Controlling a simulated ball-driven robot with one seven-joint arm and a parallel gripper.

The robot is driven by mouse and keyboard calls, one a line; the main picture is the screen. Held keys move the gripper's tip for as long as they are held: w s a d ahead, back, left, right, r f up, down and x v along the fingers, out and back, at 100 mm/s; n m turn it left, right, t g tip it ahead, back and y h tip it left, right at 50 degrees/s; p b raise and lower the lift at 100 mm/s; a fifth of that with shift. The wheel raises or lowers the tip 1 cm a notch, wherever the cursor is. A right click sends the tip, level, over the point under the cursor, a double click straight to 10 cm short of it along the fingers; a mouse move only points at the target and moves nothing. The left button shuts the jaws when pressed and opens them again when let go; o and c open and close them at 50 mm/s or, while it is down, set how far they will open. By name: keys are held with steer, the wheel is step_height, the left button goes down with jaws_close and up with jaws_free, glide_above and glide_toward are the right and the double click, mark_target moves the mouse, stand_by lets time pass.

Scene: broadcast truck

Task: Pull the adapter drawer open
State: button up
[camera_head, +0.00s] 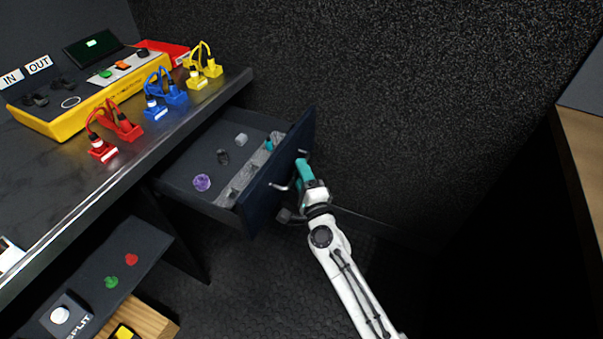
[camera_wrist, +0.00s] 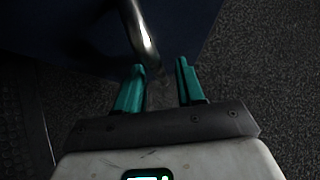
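The adapter drawer (camera_head: 252,208) is pulled well out from under the desk in the head view, its inside showing. Its dark blue front carries a metal handle (camera_head: 279,187), partly hidden by my gripper (camera_head: 303,167).
The drawer holds a purple round piece (camera_head: 202,183), a dark piece (camera_head: 223,157) and a grey block (camera_head: 241,140). On the desk stand a yellow console (camera_head: 62,124) and red, blue and yellow adapters with cables. The dark floor right of the drawer is clear.

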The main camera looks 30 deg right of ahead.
steer(key=v, duration=1)
steer(key=shift+s, duration=0.4)
steer(key=s+a+f+n+g+y, duration=0.5)
steer(key=s+a+n+g+y, duration=0.3)
steer(key=n, duration=0.8)
steer(key=s+d+f+n+g+h, duration=0.1)
steer(key=s+d+n+g+h, duration=0.3)
steer(key=s, duration=0.6)
steer(key=s+d+n+g+h, duration=0.1)
steer(key=s+d+g, duration=0.5)
steer(key=s, duration=0.5)
step_height(320, 180, up, 15)
steer(key=p, duration=1.5)
steer(key=shift+d, duration=0.2)
